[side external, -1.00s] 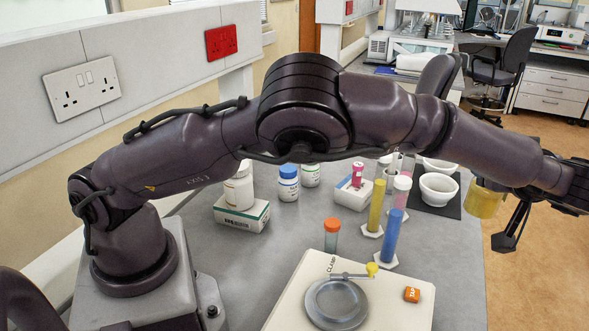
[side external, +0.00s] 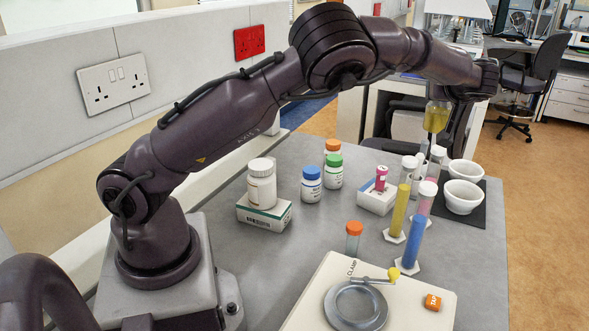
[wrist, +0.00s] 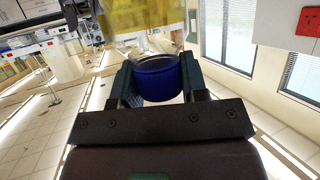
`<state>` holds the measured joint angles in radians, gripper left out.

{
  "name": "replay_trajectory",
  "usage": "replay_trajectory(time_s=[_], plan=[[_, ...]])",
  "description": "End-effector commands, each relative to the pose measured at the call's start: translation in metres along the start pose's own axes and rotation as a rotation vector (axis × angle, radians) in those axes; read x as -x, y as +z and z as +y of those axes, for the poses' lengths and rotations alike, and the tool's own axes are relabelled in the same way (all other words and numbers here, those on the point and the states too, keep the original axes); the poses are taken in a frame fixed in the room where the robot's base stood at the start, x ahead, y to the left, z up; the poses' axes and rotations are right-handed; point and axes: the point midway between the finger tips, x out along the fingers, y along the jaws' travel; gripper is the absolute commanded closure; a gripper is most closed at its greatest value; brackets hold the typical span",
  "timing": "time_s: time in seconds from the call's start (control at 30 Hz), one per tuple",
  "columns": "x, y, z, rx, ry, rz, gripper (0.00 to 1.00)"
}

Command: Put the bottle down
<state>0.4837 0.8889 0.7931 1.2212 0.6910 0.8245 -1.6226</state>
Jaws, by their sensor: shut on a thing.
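The yellow body of the bottle (wrist: 140,18) extends beyond the cap and is cut off by the frame. The bottle is in the air, apart from the bench (side external: 300,236). Its exact tilt is hard to tell.
White mortars (side external: 463,196) on a dark mat (side external: 487,212) and tall cylinders, yellow (side external: 399,212) and blue (side external: 416,236), stand at the right. Lidded bottles (side external: 311,186) stand mid-bench. A cream clamp plate (side external: 410,318) is in front.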

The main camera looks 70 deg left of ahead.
Motion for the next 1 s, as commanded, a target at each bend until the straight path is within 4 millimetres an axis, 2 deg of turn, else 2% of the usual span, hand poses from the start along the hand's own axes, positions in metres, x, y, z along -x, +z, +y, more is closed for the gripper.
replay_trajectory(time_s=[0.03,0.2,0.27,0.4,0.5,0.7,1.0], plan=[[-0.025,-0.01,-0.018,0.007,-0.017,0.002,0.9],[-0.092,-0.037,-0.076,0.017,-0.043,0.001,0.9],[-0.114,-0.046,-0.1,0.021,-0.053,0.001,0.9],[-0.157,-0.066,-0.16,0.033,-0.079,0.001,0.9],[-0.18,-0.079,-0.204,0.042,-0.096,0.001,0.9],[-0.207,-0.096,-0.272,0.054,-0.123,0.002,0.9],[-0.222,-0.11,-0.338,0.066,-0.155,0.001,0.9]])
